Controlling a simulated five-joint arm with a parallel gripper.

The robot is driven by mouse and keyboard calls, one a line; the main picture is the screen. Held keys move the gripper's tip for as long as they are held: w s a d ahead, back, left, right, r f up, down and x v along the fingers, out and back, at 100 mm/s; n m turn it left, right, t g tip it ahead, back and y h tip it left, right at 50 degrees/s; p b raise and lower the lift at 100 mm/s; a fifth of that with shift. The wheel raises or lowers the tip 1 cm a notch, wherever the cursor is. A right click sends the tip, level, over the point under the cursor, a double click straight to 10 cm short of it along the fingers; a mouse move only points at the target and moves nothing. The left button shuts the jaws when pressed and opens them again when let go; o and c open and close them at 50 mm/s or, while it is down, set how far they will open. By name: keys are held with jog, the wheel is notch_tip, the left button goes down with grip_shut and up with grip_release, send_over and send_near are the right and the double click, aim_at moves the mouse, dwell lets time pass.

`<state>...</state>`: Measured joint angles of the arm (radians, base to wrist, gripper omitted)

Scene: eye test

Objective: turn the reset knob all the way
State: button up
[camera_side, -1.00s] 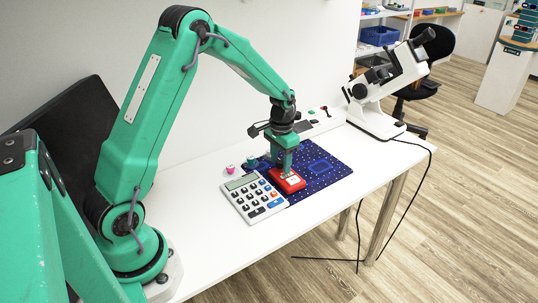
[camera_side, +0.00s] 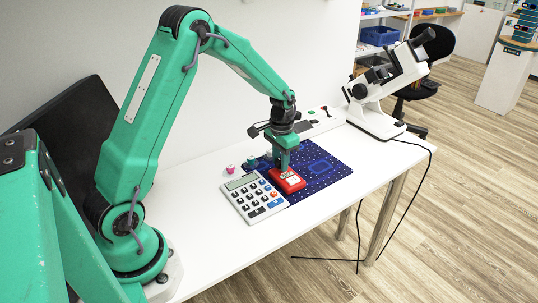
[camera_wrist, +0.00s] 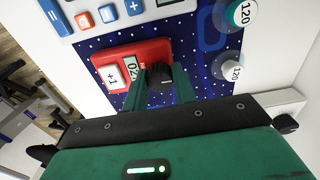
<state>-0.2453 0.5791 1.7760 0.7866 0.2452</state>
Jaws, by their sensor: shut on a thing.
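A red tally counter (camera_side: 291,185) lies on the dark blue dotted mat (camera_side: 330,172). In the wrist view the red counter (camera_wrist: 146,50) shows a white +1 button (camera_wrist: 113,76) and a display partly hidden by a finger. The black reset knob (camera_wrist: 159,76) is at its side, between my two fingers. My gripper (camera_wrist: 164,80) is shut on the knob. In the side view my gripper (camera_side: 284,171) points down at the counter, and the knob is hidden behind the fingers. I cannot tell how far the knob is turned.
A calculator (camera_side: 254,198) lies close beside the counter. Two small round pieces stand behind it, one pink (camera_side: 230,169) and one teal (camera_side: 252,162). A white microscope (camera_side: 380,100) stands at the table's far right. The mat's right part is clear.

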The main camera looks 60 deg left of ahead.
jog(key=shift+m, duration=0.3)
jog(key=m, duration=0.5)
jog(key=shift+m, duration=0.4)
jog(key=m, duration=0.6)
jog(key=shift+m, duration=0.4)
jog(key=o, duration=0.8)
jog(key=shift+o, duration=0.2)
jog(key=shift+r, duration=0.15)
jog(key=shift+r, duration=2.85)
